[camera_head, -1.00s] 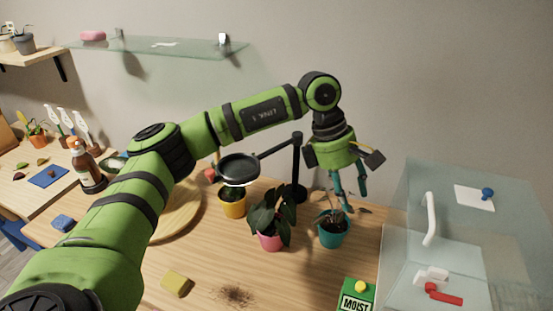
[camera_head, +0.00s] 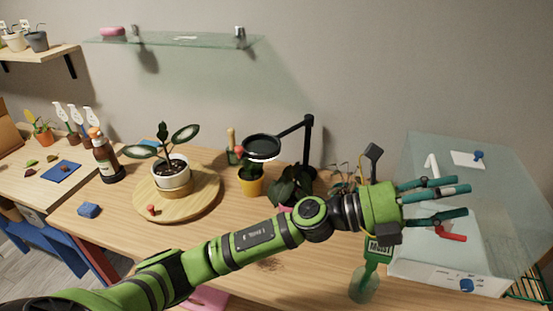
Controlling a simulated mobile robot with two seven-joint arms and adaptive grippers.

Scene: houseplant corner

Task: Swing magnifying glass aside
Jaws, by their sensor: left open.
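The magnifying glass (camera_head: 262,147) has a round black-rimmed lens on a black arm. The arm joins an upright black post (camera_head: 308,143) standing at the back of the table. The lens hangs above a plant in a yellow pot (camera_head: 250,182). My left arm crosses the front of the table. My left gripper (camera_head: 458,201) is open and empty, its teal fingers pointing right, in front of the clear case. It is well to the right of the post and apart from the magnifying glass. My right gripper is not in view.
A potted plant (camera_head: 172,175) stands on a round wooden board (camera_head: 205,203) left of the lens. A dark-leaved plant (camera_head: 292,190) stands near the post. A glass shelf (camera_head: 185,40) hangs above.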

